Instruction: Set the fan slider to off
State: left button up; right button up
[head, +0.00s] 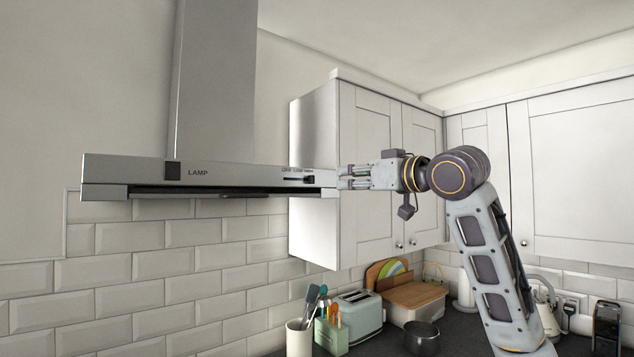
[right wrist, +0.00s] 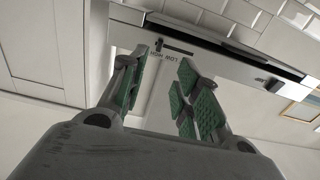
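The range hood (head: 240,178) has a steel front panel. Its fan slider (head: 309,180) is a small dark knob near the panel's right end, at the right end of a thin slot; the labels above are too small to read. In the right wrist view the dark slider knob (right wrist: 159,44) sits at the HIGH end of its slot, with HIGH and LOW printed upside down. My right gripper (head: 344,178) is just right of the panel's end, pointing left. In the right wrist view its green-padded fingers (right wrist: 164,68) are apart with nothing between them. My left gripper is out of view.
A dark square LAMP button (head: 172,171) is on the panel's left. White wall cabinets (head: 372,150) stand close behind my right gripper. Below are a utensil pot (head: 299,338), a toaster (head: 360,312) and a dark pot (head: 422,338). Space before the panel looks free.

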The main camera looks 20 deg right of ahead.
aim_at(314, 181)
jog(key=shift+w, duration=0.15)
jog(key=shift+p+x, duration=2.3)
jog(key=shift+x, duration=4.45)
jog(key=shift+c, duration=0.5)
grip_shut()
